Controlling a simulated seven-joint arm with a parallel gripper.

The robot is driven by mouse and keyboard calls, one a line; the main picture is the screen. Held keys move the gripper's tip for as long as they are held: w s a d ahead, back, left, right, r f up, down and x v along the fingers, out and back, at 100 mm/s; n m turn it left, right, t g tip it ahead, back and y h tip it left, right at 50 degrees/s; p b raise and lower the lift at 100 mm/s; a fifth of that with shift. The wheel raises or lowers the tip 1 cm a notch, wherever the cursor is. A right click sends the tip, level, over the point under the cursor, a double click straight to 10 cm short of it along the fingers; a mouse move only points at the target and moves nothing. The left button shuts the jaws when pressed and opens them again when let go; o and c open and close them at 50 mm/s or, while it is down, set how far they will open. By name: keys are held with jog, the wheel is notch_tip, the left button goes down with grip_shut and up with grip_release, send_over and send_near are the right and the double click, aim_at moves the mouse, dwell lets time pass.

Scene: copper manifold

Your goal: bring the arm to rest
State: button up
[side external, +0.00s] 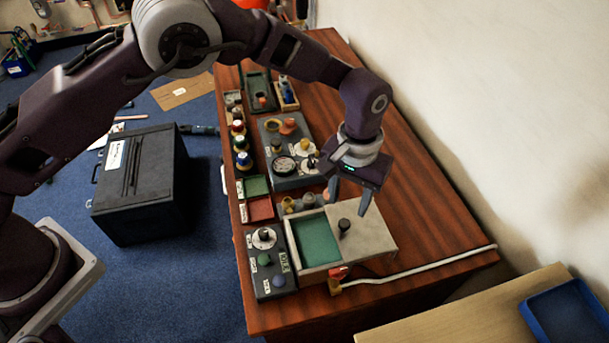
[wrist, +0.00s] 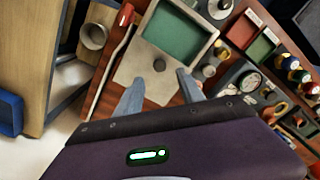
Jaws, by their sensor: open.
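My gripper (side external: 347,200) is open and empty. It hangs above the grey box with the green recess (side external: 365,228), near the black knob (side external: 344,226) on the box's top. In the wrist view, the two fingertips of my gripper (wrist: 158,82) stand apart, with the knob (wrist: 159,65) just beyond them. I cannot tell the exact height of the fingers over the box, but they appear clear of the knob.
A control panel (side external: 264,262) stands left of the box. Gauges and fittings (side external: 284,164) line the bench behind it. A red-handled valve (side external: 338,274) with a white hose (side external: 420,265) lies in front. The bench's right side (side external: 440,220) is bare, beside a wall.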

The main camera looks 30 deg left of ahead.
jog(key=s+a+r+t+h, duration=0.1)
jog(key=s+a+r, duration=0.1)
jog(key=a+r, duration=0.7)
jog(key=s+a+r+t, duration=0.15)
jog(key=a+r, duration=0.35)
jog(key=r, duration=0.8)
jog(key=s+a+r+t, duration=0.1)
jog(key=s+a+r, duration=0.55)
jog(key=s, duration=0.25)
jog(key=s+a+f+t, duration=0.1)
jog(key=s+a, duration=0.2)
jog(key=s, duration=0.4)
jog(key=s+a+f+t+y, duration=0.1)
jog(key=s+a, duration=0.2)
jog(key=s, duration=0.4)
jog(key=shift+s+a+f, duration=0.15)
jog(key=shift+a+f, duration=0.15)
jog(key=shift+a, duration=0.1)
